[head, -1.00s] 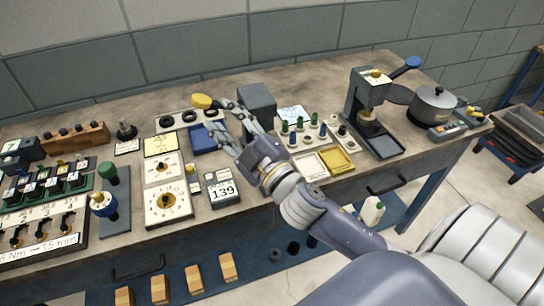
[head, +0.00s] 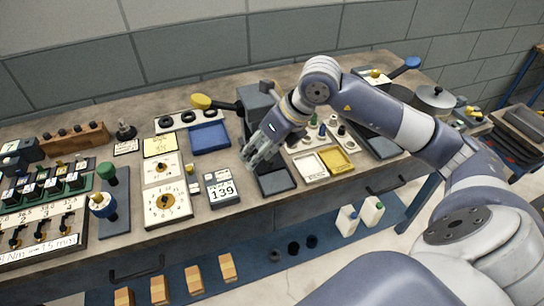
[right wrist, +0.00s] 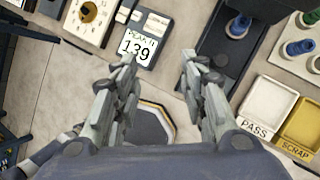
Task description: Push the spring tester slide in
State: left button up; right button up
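The spring tester is a dark grey block (head: 257,103) with a yellow-ended lever (head: 202,101) pointing left, in the middle of the bench. A dark flat plate (head: 277,180), seemingly its slide, sticks out toward the bench front. In the right wrist view this dark plate (right wrist: 213,58) carries a blue-topped part (right wrist: 238,27). My right gripper (head: 257,152) hangs over the bench just left of the plate and hides part of the tester. Its fingers (right wrist: 160,85) are apart with nothing between them. I cannot tell whether it touches the plate. My left gripper is not in view.
A display reading 139 (head: 220,189) stands left of the plate. PASS (head: 308,167) and SCRAP (head: 337,160) trays and a rack of coloured parts lie right. Dial boards (head: 168,205) and a blue tray (head: 208,138) are farther left. A little bare bench lies between display and plate.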

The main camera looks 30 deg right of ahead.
aim_at(270, 160)
jog(key=d+m+h, duration=0.1)
jog(key=d+h, duration=0.2)
jog(key=d, duration=0.4)
jog(key=p+x, duration=0.2)
jog(key=x, duration=0.8)
jog(key=shift+c, duration=0.5)
grip_shut()
